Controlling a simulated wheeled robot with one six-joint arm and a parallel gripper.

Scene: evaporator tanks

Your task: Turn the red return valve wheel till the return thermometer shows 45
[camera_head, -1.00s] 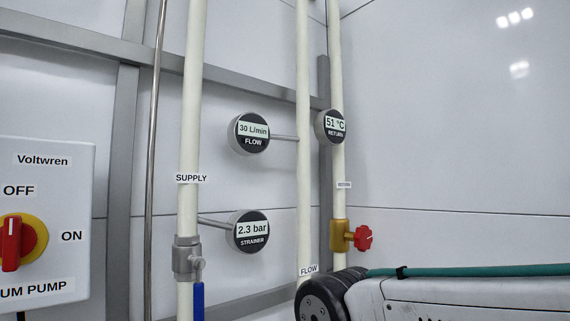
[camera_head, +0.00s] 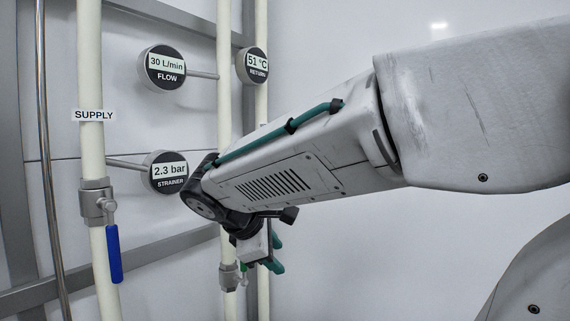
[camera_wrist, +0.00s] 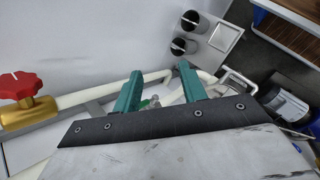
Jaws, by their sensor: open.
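The red valve wheel (camera_wrist: 20,86) sits on a brass valve body (camera_wrist: 28,113) at the left edge of the wrist view. In the head view my arm hides the wheel and its valve. The return thermometer (camera_head: 256,65) reads 51 °C at the top of the return pipe (camera_head: 261,110). My gripper (camera_wrist: 158,84) is open with its two green fingers apart and nothing held between them. The wheel lies to the left of the fingers in the wrist view, apart from them. In the head view the gripper (camera_head: 275,255) hangs in front of the lower pipes.
The flow gauge (camera_head: 165,67) reads 30 L/min and the strainer gauge (camera_head: 166,171) 2.3 bar. A blue-handled valve (camera_head: 114,254) is on the supply pipe (camera_head: 92,150). A green-marked valve (camera_head: 229,277) is low on the flow pipe. The wall at right is bare.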

